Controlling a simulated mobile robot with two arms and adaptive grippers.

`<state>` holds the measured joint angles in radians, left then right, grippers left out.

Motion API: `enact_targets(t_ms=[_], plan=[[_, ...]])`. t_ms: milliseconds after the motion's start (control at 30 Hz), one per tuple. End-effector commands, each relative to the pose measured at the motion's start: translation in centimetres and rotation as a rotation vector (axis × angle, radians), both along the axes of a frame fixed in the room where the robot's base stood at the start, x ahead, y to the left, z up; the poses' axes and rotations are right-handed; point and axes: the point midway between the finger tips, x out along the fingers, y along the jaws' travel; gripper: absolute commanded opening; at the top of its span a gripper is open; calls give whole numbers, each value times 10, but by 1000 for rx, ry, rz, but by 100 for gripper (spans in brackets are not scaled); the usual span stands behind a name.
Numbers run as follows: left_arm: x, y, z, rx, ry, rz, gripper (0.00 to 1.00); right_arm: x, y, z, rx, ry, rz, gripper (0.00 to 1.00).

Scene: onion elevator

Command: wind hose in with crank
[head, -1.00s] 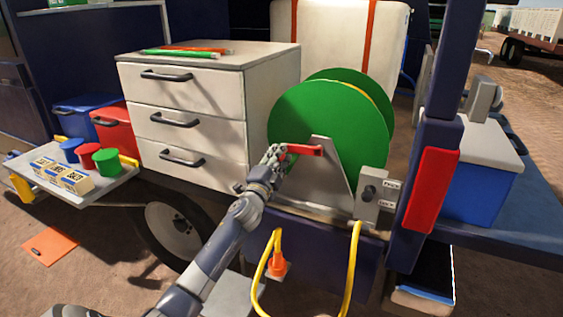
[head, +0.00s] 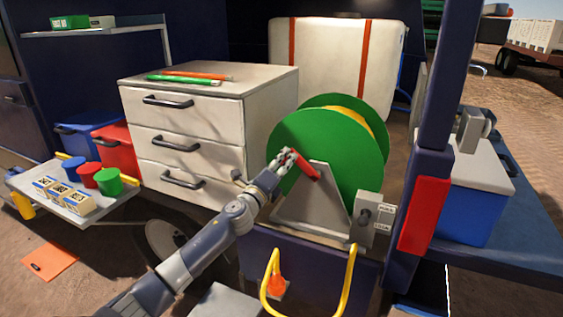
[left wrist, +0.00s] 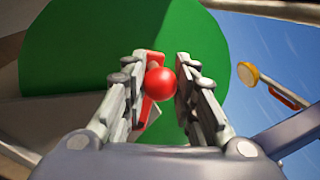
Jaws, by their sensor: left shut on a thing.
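The green hose reel (head: 325,155) stands on a grey bracket (head: 312,205) at the edge of the blue vehicle bed. Its red crank (head: 306,170) points up and to the left from the hub. My left gripper (head: 286,158) is shut on the crank's handle end. In the left wrist view, the red ball knob (left wrist: 161,83) sits between the fingers of my left gripper (left wrist: 163,85), with the green disc behind. My right gripper is not in view.
A grey switch box (head: 367,218) stands right of the reel. A white drawer cabinet (head: 205,135) stands close on the left. A blue post (head: 432,130) with a red panel (head: 427,200) rises on the right.

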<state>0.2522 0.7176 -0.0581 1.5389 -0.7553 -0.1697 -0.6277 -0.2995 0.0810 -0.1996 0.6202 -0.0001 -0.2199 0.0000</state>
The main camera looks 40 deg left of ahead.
Motion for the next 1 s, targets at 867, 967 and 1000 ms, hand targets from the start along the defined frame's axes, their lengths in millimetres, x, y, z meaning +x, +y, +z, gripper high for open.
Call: enact_targets(t_ms=[867,967,1000], plan=[[1,-4,6,55,12,-1,47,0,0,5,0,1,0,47],[1,-4,5,55,12,-1,47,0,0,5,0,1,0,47],[1,-4,5,55,12,-1,47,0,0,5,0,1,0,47]])
